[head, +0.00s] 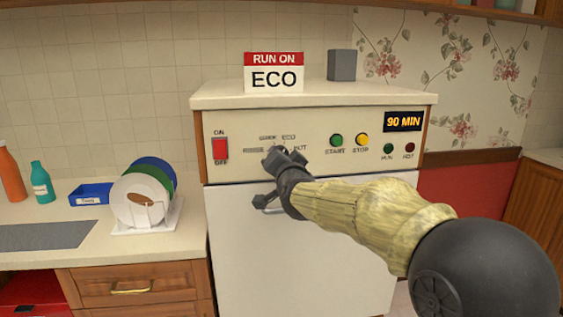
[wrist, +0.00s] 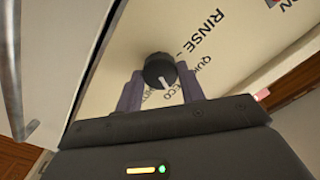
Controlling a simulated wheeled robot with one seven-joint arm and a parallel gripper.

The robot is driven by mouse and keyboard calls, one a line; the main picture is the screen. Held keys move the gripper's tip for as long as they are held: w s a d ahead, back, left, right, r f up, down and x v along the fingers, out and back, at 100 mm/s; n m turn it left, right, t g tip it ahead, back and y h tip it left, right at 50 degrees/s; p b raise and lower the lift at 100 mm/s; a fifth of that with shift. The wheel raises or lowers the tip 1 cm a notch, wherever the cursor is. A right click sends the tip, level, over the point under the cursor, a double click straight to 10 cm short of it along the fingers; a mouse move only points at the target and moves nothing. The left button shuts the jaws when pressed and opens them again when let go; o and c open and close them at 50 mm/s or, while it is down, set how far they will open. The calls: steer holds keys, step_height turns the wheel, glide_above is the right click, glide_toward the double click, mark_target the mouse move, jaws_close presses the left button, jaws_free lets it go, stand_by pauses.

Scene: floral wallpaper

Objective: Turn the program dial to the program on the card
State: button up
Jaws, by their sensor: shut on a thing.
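The program dial (wrist: 158,68) is a dark round knob with a white pointer mark. In the wrist view it sits between the two fingers of my gripper (wrist: 160,82), which are shut on it. The pointer points down and slightly right in that picture; I cannot tell which label it meets. In the head view my gripper (head: 272,158) is at the panel (head: 320,135) and hides the dial and some labels. ECO is readable at the upper right of the dial there. The card (head: 274,72) on top of the machine reads "RUN ON ECO".
The panel has a red ON/OFF switch (head: 220,149), a green START button (head: 336,140), a yellow STOP button (head: 362,139) and a display (head: 403,121) reading 90 MIN. A grey block (head: 342,65) stands on top. Plates in a rack (head: 150,222) stand on the left counter.

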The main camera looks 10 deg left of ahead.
steer(key=shift+f, duration=0.1)
steer(key=o, duration=1)
steer(key=shift+c, duration=0.2)
steer(key=b+v, duration=0.1)
steer(key=v, duration=1.6)
steer(key=shift+s+b, duration=0.2)
steer(key=shift+b, duration=0.2)
steer(key=shift+d, duration=0.1)
